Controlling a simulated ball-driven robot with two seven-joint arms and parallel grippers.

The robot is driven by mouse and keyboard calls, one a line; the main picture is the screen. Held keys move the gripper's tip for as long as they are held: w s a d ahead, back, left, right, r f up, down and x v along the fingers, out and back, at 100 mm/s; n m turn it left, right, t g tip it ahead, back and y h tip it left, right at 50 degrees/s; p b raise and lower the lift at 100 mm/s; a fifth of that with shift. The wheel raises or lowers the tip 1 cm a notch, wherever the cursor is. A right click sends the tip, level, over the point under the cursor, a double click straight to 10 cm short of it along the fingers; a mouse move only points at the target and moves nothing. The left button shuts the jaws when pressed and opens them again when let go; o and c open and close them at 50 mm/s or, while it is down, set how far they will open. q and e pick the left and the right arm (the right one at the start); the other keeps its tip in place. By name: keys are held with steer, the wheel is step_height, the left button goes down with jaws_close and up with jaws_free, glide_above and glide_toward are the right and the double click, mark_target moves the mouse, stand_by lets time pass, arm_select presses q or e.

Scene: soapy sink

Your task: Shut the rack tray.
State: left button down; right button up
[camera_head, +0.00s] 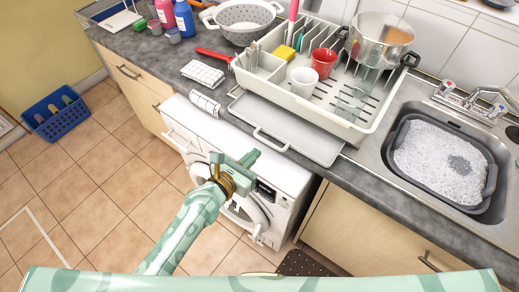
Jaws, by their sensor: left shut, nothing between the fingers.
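The rack tray (310,140) is a flat grey tray under the white dish rack (290,101). It is slid out toward me, and its front part shows past the rack near the counter's front edge. Its handle (270,141) is a light bar on the front edge. My left gripper (250,157) is shut and empty. In the picture it shows just below and left of the handle, in front of the washing machine, with a visible gap to the handle. My right gripper is not in view.
The rack holds a red cup (323,62), a white cup (303,82), a pot (380,40) and utensils. A folded cloth (203,73) lies left of the rack. A sink with a soapy basin (440,155) is at right. The washing machine (275,180) stands below the counter.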

arm_select(q)
steer(key=x, duration=0.3)
steer(key=shift+w+d+f+b, duration=0.15)
steer(key=shift+w+b, duration=0.1)
steer(key=shift+b, duration=0.15)
